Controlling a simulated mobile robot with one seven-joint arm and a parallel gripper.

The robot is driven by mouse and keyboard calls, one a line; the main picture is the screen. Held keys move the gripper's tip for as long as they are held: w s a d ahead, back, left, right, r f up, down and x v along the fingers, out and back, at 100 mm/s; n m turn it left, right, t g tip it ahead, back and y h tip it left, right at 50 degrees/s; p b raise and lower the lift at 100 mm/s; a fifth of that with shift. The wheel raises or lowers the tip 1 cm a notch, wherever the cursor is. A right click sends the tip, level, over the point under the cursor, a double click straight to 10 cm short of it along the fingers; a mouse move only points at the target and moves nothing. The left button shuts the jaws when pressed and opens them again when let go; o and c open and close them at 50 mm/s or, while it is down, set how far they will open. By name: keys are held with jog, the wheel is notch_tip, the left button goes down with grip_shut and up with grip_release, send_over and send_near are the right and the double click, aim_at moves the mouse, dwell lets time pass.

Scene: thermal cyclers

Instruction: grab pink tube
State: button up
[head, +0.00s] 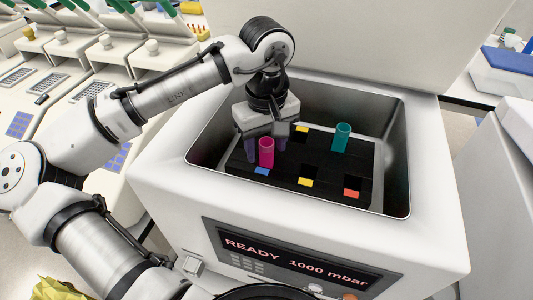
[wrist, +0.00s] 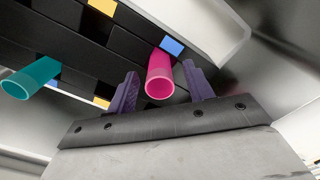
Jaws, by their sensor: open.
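The pink tube (head: 266,152) stands upright in the black rack (head: 330,178) inside the machine's chamber, behind a blue label. In the wrist view the pink tube (wrist: 160,78) lies between the two purple fingers of my gripper (wrist: 163,88), with a gap on both sides. My gripper (head: 265,148) is open and reaches down into the chamber from above. One finger shows left of the tube in the head view; the other is partly hidden. The lower part of the tube is hidden in the rack.
A teal tube (head: 342,138) stands in the rack to the right, also seen in the wrist view (wrist: 30,78). Yellow, blue and red labels mark the rack. The chamber's metal walls and white rim (head: 300,207) surround it. The front display reads "READY 1000 mbar".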

jog(key=shift+f, duration=0.8)
jog(key=shift+c, duration=0.4)
jog(key=c, duration=1)
